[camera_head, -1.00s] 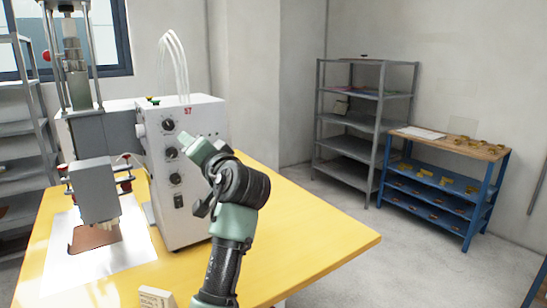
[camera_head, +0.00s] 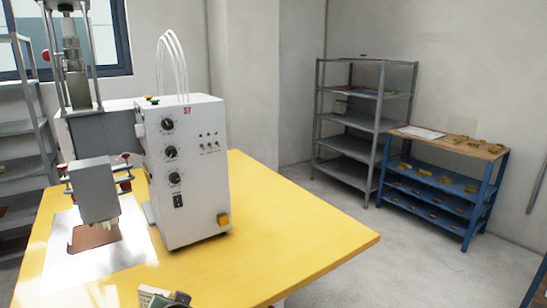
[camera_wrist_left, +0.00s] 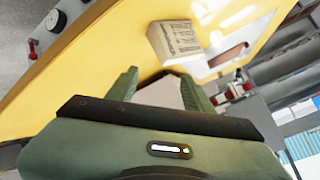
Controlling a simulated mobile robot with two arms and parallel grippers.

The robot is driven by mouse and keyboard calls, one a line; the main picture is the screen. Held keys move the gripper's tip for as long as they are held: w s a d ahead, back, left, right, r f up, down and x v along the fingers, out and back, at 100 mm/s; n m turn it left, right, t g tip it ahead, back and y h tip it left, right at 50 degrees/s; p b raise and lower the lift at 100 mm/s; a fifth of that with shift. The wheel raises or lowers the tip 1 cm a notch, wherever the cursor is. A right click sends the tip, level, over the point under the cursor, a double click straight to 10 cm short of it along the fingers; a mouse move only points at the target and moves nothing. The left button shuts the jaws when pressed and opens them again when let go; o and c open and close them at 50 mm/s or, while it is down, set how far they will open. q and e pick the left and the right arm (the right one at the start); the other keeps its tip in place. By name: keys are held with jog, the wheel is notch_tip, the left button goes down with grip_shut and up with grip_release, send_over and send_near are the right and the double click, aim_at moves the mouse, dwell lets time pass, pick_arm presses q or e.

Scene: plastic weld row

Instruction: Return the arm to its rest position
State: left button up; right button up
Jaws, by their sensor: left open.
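My left gripper (camera_wrist_left: 160,86) shows in the left wrist view with its two green fingers apart; I see nothing gripped between them. A pale patch lies behind the fingers, and I cannot tell what it is. The yellow table (camera_wrist_left: 100,50) is beyond the fingers, and a small printed box (camera_wrist_left: 174,42) stands on it. In the head view only a small dark and green piece, probably of my arm, shows at the bottom edge beside the box (camera_head: 150,297). My right gripper is in neither view.
A white welding machine (camera_head: 185,170) stands on the yellow table (camera_head: 290,230), its press head (camera_head: 95,190) over a metal plate (camera_head: 65,260). The table's right part is clear. A grey shelf (camera_head: 350,146) and a blue rack (camera_head: 440,205) stand at the back right.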

pick_arm(q)
jog(key=s+d+f+g+h, duration=0.15)
jog(key=s+f, duration=0.35)
jog(key=s, duration=0.5)
jog(key=s+d+f+g+h, duration=0.1)
jog(key=s+f+g+h, duration=0.3)
jog(key=s, duration=0.7)
jog(key=s+d+f+g, duration=0.1)
jog(key=s+f, duration=0.5)
jog(key=s, duration=0.4)
notch_tip(320, 180, down, 25)
jog(key=s, duration=0.2)
jog(key=s+a+f+g, duration=0.1)
jog(key=s+f, duration=0.6)
jog(key=s, duration=0.1)
jog(key=s+a+f+g, duration=0.1)
jog(key=s+a+f, duration=0.1)
jog(key=s+f, duration=0.6)
jog(key=shift+s+a+f+p, duration=0.15)
jog(key=shift+s+a+p, duration=0.1)
jog(key=shift+s+p, duration=0.15)
jog(key=shift+y, duration=0.25)
